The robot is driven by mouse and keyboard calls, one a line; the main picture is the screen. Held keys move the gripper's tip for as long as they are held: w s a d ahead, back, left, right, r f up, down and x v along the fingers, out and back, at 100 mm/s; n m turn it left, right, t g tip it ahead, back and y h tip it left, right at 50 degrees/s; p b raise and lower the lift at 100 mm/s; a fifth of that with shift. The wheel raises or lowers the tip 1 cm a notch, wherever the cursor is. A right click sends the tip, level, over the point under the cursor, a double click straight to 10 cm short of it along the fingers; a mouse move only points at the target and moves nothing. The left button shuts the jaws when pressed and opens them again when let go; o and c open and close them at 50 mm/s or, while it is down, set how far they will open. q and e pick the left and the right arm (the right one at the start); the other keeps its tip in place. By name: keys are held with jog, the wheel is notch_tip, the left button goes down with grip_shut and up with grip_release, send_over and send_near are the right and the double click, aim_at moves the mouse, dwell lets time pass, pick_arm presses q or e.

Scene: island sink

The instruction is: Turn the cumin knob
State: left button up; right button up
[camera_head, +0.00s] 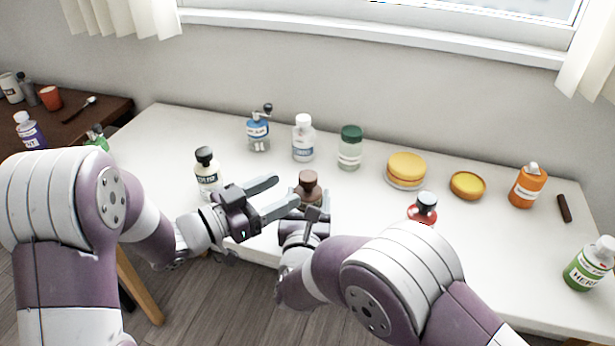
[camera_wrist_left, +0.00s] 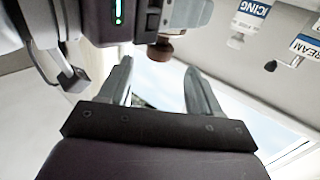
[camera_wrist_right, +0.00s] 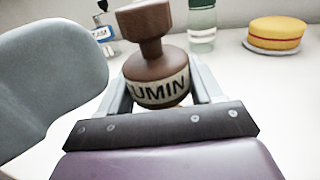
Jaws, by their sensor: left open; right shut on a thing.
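The cumin mill is a brown wooden body (camera_wrist_right: 160,86) with a cream band reading "UMIN" and a brown knob (camera_wrist_right: 143,20) on top. My right gripper (camera_wrist_right: 163,95) is shut on the mill's body, with a finger on each side. In the head view the brown knob (camera_head: 307,178) shows above the table, with the lower body partly hidden by my grippers. My left gripper (camera_head: 284,197) is open beside the knob, its fingers pointing right. In the left wrist view the knob (camera_wrist_left: 160,50) is just beyond the open left fingers (camera_wrist_left: 158,85), not between them.
A black-capped bottle (camera_head: 207,172) is close to my left gripper. A red-and-black container (camera_head: 424,208) is to the right.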

aim_at(308, 175)
pick_arm(q)
jog(key=x, duration=0.7)
jog(key=shift+w+d, duration=0.1)
jog(key=shift+d, duration=0.1)
jog(key=c, duration=1)
jog(key=shift+o, duration=0.2)
jog(key=shift+g, duration=0.3)
jog(key=m+g+h, duration=0.2)
jog(key=m+g, duration=0.1)
jog(key=shift+w+r+g, duration=0.1)
jog(key=shift+g, duration=0.3)
jog(key=shift+m+g+h, duration=0.35)
jog(key=shift+m+g, duration=0.8)
jog(key=shift+g, duration=0.55)
jog(key=shift+m+g+h, duration=0.35)
jog(key=shift+m+g, duration=0.8)
jog(key=shift+g, duration=0.55)
